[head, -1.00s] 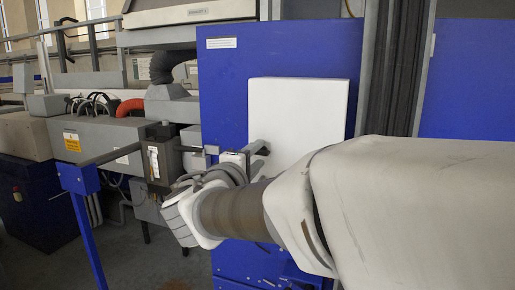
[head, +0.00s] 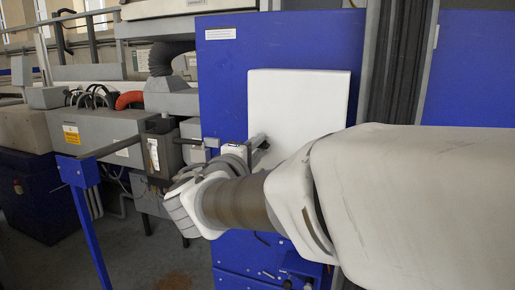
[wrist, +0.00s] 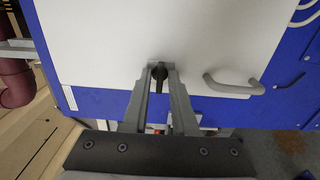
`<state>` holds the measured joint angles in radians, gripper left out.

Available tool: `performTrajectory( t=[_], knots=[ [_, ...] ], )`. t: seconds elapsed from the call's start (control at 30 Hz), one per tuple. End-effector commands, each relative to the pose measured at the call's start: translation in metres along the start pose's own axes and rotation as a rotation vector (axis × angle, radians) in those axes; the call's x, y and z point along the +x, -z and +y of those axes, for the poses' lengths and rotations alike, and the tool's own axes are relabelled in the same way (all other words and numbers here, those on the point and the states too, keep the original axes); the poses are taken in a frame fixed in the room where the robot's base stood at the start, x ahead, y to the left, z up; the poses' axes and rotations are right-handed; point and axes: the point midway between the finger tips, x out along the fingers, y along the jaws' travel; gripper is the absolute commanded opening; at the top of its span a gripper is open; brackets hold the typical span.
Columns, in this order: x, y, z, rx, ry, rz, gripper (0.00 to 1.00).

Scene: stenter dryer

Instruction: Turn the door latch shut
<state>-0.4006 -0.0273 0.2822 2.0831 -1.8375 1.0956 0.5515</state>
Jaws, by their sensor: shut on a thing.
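The door is a white panel (head: 300,105) set against a blue machine housing; it also fills the top of the wrist view (wrist: 120,45). The door latch (wrist: 158,74) is a small black piece at the panel's lower edge in the wrist view. My gripper (wrist: 159,72) has its two grey fingers around the latch, and its tips are shut on it. In the head view my gripper (head: 259,142) reaches the lower left part of the panel. There the latch is hidden behind my fingers and wrist.
A grey bar handle (wrist: 234,88) stands out from the panel to the right of my fingers in the wrist view. The blue housing (head: 222,80) surrounds the panel. A grey machine box (head: 105,135) and a blue post (head: 88,215) stand to the left.

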Motion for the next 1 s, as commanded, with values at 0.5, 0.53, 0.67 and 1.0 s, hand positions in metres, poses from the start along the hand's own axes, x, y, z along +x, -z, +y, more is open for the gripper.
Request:
performTrajectory(
  t=[0.5, 0.53, 0.67, 1.0],
  knots=[
    [-0.0001, -0.0004, -0.0017, -0.231, -0.002, 0.0, 0.0],
    [-0.0001, -0.0004, -0.0016, -0.257, -0.002, -0.001, 0.0],
    [0.0, -0.0004, -0.0011, -0.38, -0.001, -0.001, 0.0],
    [0.0, 0.0, 0.0001, -0.705, 0.0, 0.0, 0.0]
  ],
)
